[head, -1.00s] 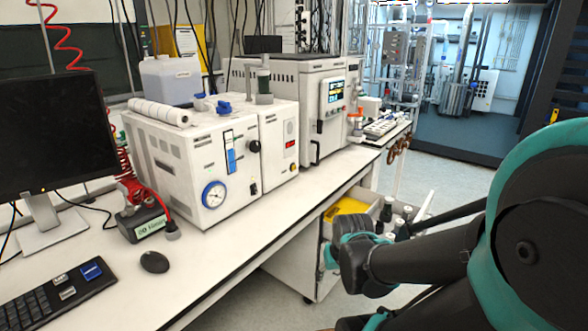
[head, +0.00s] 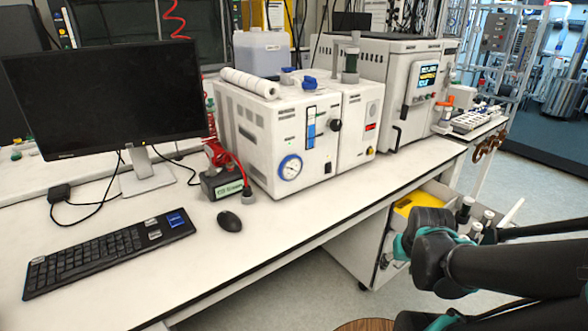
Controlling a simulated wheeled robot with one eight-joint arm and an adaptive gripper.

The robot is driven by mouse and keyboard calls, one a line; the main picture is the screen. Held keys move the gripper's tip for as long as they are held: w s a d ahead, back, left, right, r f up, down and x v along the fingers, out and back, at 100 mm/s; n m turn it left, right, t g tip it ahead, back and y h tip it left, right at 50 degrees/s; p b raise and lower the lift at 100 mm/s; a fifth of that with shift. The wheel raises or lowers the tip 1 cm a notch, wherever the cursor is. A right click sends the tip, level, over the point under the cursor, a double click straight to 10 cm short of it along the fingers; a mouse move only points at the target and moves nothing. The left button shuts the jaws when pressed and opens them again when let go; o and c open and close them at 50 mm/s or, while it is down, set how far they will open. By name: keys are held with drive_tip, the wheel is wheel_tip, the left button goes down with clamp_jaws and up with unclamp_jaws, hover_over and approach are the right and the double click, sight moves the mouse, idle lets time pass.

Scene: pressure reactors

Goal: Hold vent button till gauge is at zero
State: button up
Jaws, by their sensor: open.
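A round gauge (head: 290,167) with a blue rim and white face sits low on the front of a white bench instrument (head: 262,140). Its needle reading is too small to tell. The front also has a blue vertical flow tube (head: 311,127), a black knob (head: 335,125) and a small dark fitting (head: 328,168). The adjoining white unit has a red display (head: 370,127) and a small yellowish part (head: 370,150) below it. I cannot tell which of these is the vent button. My dark arm with teal joints is at the lower right, apart from the instrument; my gripper is not visible.
On the white bench are a monitor (head: 103,90), keyboard (head: 108,252), mouse (head: 229,221) and a green-labelled box (head: 222,184). A larger white machine (head: 395,90) stands to the right. Below the bench edge is an open drawer with a yellow item (head: 417,203). The bench front is clear.

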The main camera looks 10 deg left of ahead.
clamp_jaws()
idle(1.4)
